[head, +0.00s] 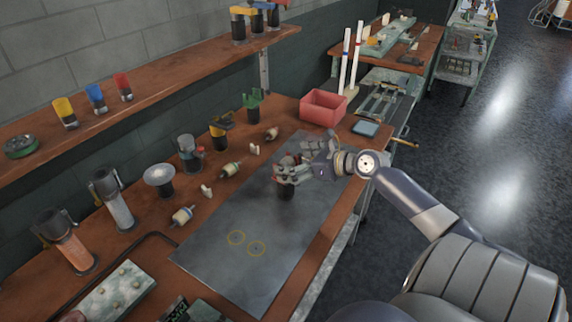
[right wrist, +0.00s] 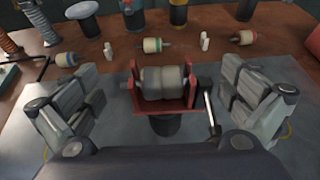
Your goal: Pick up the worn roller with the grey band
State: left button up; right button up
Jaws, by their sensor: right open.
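In the right wrist view a roller with a wide grey band (right wrist: 163,82) lies level in a red U-shaped cradle (right wrist: 163,104) on a short dark post (right wrist: 165,125). In the head view my right gripper (head: 287,170) is over the grey mat and mostly hides the roller; the dark post (head: 286,193) shows below it. My right gripper (right wrist: 162,90) is open, with one finger well to each side of the cradle and clear gaps between. Its fingers do not touch the roller. My left gripper is not in view.
Small rollers lie on the bench behind the cradle, one with a green band (head: 231,169), one yellowish (head: 182,215). A red bin (head: 323,108) stands at the bench's far end. The near part of the grey mat (head: 220,270) is clear, with two yellow rings.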

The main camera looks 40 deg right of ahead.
aim_at(285, 159)
jog(key=x, duration=0.3)
jog(key=shift+w+d, duration=0.1)
jog(key=shift+w, duration=0.35)
jog(key=shift+s, duration=0.1)
jog(key=c, duration=0.9)
jog(key=shift+c, duration=0.5)
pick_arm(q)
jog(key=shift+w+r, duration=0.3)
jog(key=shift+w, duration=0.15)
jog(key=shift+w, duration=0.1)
